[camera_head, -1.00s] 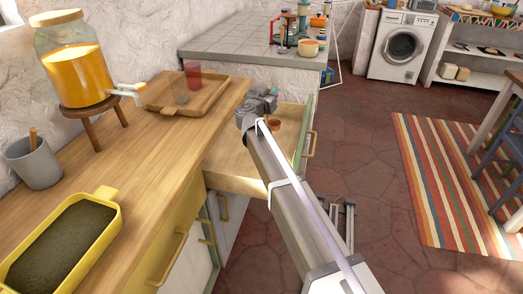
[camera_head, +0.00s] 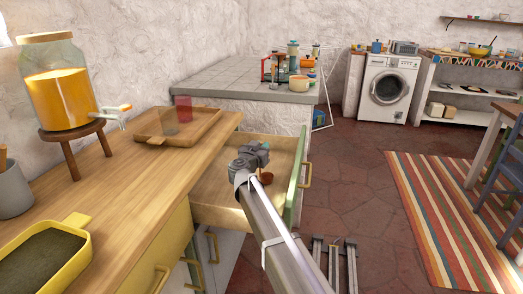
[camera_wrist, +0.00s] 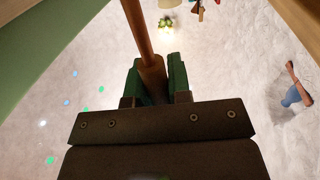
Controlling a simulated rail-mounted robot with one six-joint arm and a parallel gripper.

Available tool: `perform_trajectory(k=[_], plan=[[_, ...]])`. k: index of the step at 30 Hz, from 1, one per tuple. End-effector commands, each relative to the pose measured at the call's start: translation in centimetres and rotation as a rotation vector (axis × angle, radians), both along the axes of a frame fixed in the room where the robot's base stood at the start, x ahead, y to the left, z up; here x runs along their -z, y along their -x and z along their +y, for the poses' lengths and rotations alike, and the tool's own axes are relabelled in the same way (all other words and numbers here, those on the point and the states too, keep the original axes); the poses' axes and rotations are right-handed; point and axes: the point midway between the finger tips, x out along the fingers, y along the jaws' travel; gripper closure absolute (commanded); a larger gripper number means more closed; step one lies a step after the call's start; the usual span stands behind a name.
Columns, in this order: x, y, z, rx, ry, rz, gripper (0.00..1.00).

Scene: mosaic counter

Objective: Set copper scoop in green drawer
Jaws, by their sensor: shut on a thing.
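The green drawer (camera_head: 297,182) stands open below the wooden counter, its green front at the right and its pale wooden inside showing. My gripper (camera_head: 257,155) is over the drawer opening in the head view. The copper scoop (camera_head: 267,175) hangs just below and right of the gripper, within the drawer's outline. I cannot tell whether it touches the drawer floor. In the wrist view my gripper (camera_wrist: 156,76) has its green finger pads shut around the copper-brown handle of the scoop (camera_wrist: 138,28). The scoop's bowl is not clear there.
The counter (camera_head: 150,185) carries a juice dispenser (camera_head: 62,85), a wooden tray (camera_head: 200,133) with cups and a yellow dish (camera_head: 80,262). A tiled counter (camera_head: 235,85) stands behind the drawer. Open floor (camera_head: 350,175) lies to the right.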

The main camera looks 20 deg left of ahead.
Motion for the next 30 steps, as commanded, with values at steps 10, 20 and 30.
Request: perform_trajectory(k=[10, 20, 30], plan=[[0.1, 0.0, 0.0, 0.000, 0.000, 0.000, 0.56], [-0.2, 1.3, -0.1, -0.001, 0.000, 0.000, 0.56], [-0.2, 9.9, 0.2, -0.002, 0.000, 0.000, 0.56]])
